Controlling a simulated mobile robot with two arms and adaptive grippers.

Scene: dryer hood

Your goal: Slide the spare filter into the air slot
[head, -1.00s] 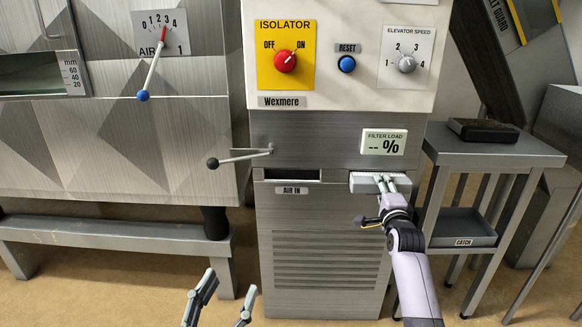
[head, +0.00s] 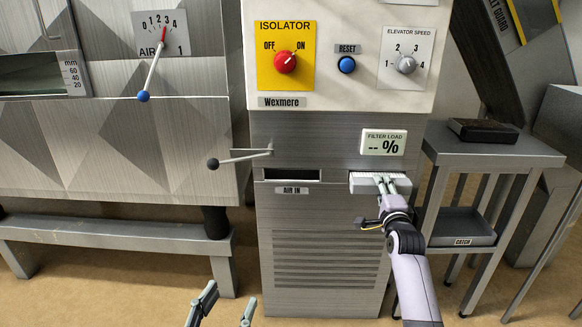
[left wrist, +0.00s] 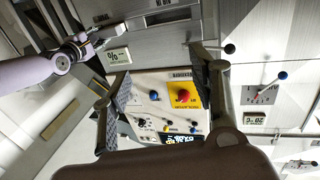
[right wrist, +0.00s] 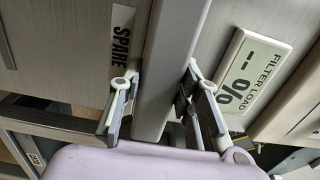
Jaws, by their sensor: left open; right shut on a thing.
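The spare filter (head: 362,183) is a pale ribbed bar at the right of the cabinet front, below the filter load display. In the right wrist view the filter (right wrist: 176,40) is a long grey bar beside a SPARE label (right wrist: 122,38). My right gripper (head: 387,182) is shut on it, one finger on each side. The air slot (head: 291,174) is a dark opening to its left, above the AIR IN label (head: 291,190). My left gripper (head: 231,296) is open and empty, low in front of the cabinet. How deep the filter sits in its holder cannot be told.
A lever with a black knob (head: 213,164) sticks out to the left, just above the air slot. The filter load display (head: 384,142) reads "-- %". A side table (head: 490,152) at right carries a dark block (head: 484,130), with a CATCH tray (head: 462,230) below.

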